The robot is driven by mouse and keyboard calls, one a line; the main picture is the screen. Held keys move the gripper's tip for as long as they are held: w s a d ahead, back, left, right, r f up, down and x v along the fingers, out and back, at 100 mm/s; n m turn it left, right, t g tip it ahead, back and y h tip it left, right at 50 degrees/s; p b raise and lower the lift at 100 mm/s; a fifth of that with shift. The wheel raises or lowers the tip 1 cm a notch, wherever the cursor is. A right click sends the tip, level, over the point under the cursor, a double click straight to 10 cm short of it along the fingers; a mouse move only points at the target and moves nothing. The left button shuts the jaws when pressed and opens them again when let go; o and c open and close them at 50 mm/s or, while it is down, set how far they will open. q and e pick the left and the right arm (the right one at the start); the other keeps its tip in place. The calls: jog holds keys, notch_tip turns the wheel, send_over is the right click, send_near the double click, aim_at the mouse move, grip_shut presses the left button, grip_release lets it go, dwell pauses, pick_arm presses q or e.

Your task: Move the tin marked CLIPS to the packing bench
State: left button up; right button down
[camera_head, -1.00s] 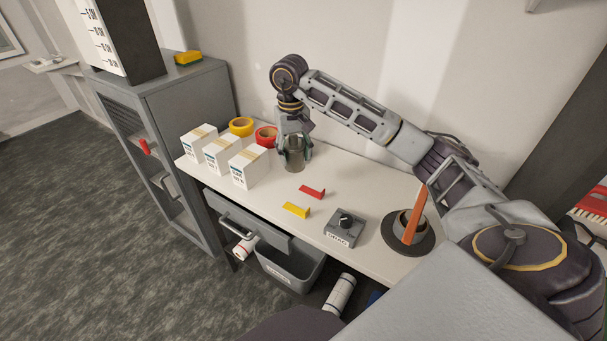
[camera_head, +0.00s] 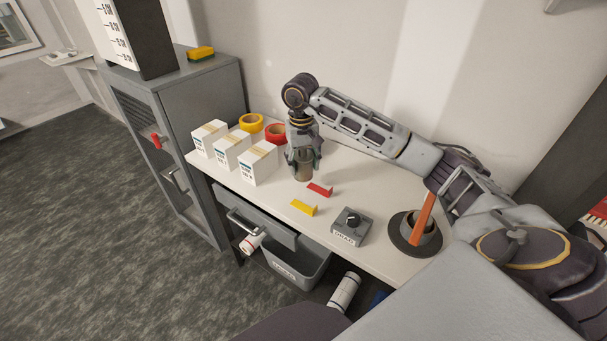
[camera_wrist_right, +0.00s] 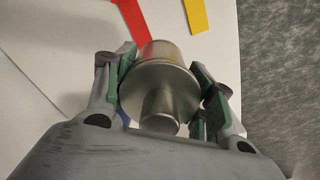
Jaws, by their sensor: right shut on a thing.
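My right gripper (camera_head: 304,166) is shut on a bare metal canister (camera_head: 303,170) over the white bench top, near the tape rolls. In the right wrist view the canister (camera_wrist_right: 160,88) is silvery, with a wide flange and a knob-like end facing the camera. The green-padded fingers of my right gripper (camera_wrist_right: 170,92) are on both sides of it. No marking can be read on it, so I cannot tell whether it is the CLIPS tin. I cannot tell whether it touches the bench. My left gripper is not in view.

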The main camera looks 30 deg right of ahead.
aim_at(303, 174)
jog(key=shift+f, duration=2.4)
jog(key=c, duration=0.9)
grip_release()
jog(key=shift+f, duration=0.1)
jog(key=o, duration=0.3)
jog(key=shift+o, duration=0.3)
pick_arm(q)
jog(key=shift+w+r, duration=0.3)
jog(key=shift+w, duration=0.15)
